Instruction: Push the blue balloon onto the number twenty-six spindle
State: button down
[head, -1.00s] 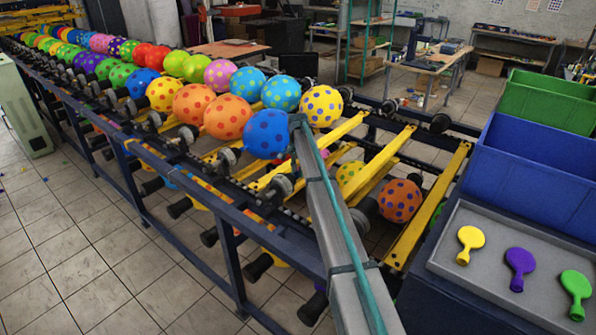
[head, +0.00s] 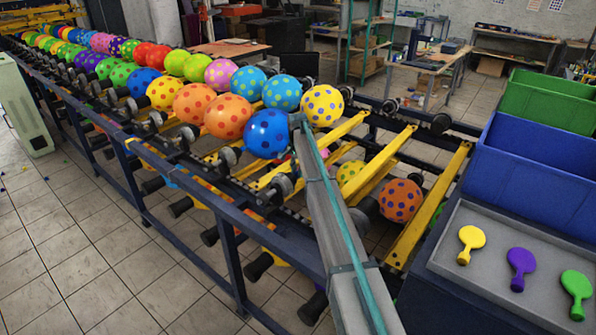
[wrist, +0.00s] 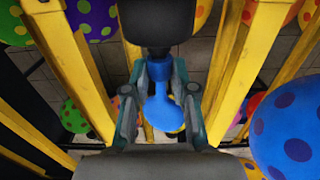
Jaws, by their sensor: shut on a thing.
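In the wrist view, a small limp blue balloon (wrist: 163,113) with a round body and narrow neck is between the fingers of my gripper (wrist: 160,78). The gripper is shut on its neck. The black end of a spindle (wrist: 158,22) is just above the neck in the picture. I cannot tell whether the neck touches it or is around it, and no number is readable. In the head view, my arm reaches up to the rack beside a large inflated blue spotted balloon (head: 267,134); the gripper and held balloon are hidden there.
Yellow bars (wrist: 245,60) flank the gripper on both sides. Inflated spotted balloons line the rack, with a yellow one (head: 322,105) near the arm's end. A grey tray (head: 470,205) at right holds yellow, purple and green limp balloons. A blue bin (head: 530,160) stands behind it.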

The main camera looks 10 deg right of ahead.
jog(key=shift+s+a, duration=0.25)
jog(key=shift+a, duration=0.05)
dwell(0.6)
jog(key=c, duration=0.9)
grip_release()
jog(key=shift+o, duration=0.2)
jog(key=shift+r+p, duration=1.55)
jog(key=shift+r, duration=3)
